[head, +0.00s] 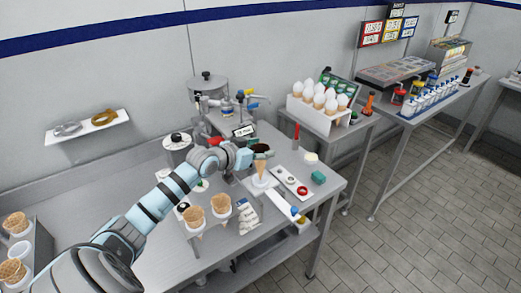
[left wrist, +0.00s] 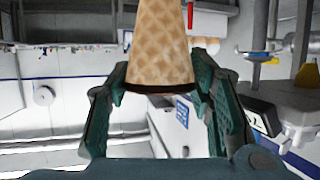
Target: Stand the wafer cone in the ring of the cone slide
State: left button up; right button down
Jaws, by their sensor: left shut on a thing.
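My left gripper (head: 261,152) comes in from the left and is shut on a wafer cone (head: 261,170). The cone hangs point down, its upper part between the fingers. In the left wrist view the cone (left wrist: 160,45) shows its waffle pattern and dark rim, with the teal fingers (left wrist: 160,82) on both sides. Below the cone in the head view is the white cone slide (head: 275,196), a long strip with a blue part near its front end. The cone's tip is at or just above it; I cannot tell whether it is inside the ring. My right gripper is not in view.
Two more cones (head: 194,216) stand in white holders left of the slide, near a printed packet (head: 247,215). Machines stand behind.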

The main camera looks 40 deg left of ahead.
aim_at(260, 163)
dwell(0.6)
pick_arm(q)
jog(key=shift+p, duration=0.4)
jog(key=shift+f, duration=0.15)
jog(key=shift+f+b, duration=2.15)
jog(key=shift+f, duration=0.6)
jog(key=shift+r, duration=0.1)
jog(key=shift+r+p, duration=2.65)
jog(key=shift+p, duration=0.05)
